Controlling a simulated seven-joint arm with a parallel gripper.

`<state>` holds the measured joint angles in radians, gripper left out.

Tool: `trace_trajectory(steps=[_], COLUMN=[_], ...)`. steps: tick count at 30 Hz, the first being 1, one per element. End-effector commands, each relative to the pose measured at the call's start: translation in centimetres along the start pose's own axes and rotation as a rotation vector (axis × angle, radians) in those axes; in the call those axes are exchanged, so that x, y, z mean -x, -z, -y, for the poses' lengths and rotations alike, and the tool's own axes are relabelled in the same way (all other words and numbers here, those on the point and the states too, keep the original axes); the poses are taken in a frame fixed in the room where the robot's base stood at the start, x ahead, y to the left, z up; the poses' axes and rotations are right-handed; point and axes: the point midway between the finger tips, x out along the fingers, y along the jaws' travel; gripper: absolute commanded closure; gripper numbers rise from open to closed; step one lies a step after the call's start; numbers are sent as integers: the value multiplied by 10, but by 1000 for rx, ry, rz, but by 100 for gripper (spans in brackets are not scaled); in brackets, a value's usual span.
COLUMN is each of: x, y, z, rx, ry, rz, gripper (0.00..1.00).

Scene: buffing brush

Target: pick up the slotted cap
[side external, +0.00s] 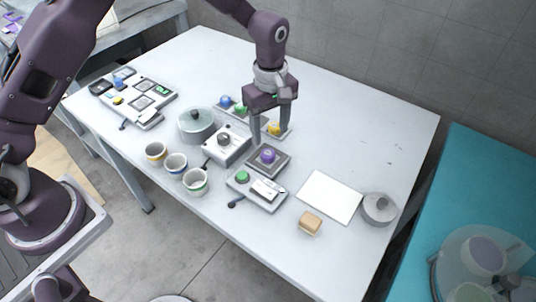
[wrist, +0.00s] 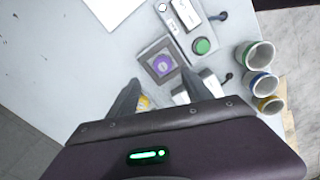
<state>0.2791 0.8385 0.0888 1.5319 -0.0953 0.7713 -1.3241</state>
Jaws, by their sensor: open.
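A round purple cap (side external: 267,156) sits on a dark square block (side external: 281,164) near the middle of the table. In the wrist view the purple cap (wrist: 162,66) shows a paler mark on top; I cannot make out a clear slot. A grey round knob (side external: 223,139) sits on a white box to its left. I cannot tell for certain which is the slotted cap. My gripper (side external: 270,142) points down, open and empty, its fingers above and slightly behind the dark block. In the wrist view my gripper (wrist: 161,77) has its fingertips either side of the block's near edge.
A tray with blue, green and yellow pieces (side external: 274,128) stands behind my fingers. A switch panel (side external: 257,190) lies in front of the block. Several cups (side external: 195,182), a lidded pot (side external: 196,124) and a white sheet (side external: 330,196) surround it. The table's back right is clear.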

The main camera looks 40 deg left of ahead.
Motion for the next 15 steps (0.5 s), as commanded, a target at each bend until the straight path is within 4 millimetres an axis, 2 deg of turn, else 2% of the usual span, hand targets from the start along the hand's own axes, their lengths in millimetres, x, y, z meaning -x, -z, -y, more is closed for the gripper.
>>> trace_trajectory(steps=[10, 15], x=[-58, -73], y=[1, 2], z=[6, 5], rx=[8, 7], ry=[8, 3], rz=[2, 0], gripper=[42, 42])
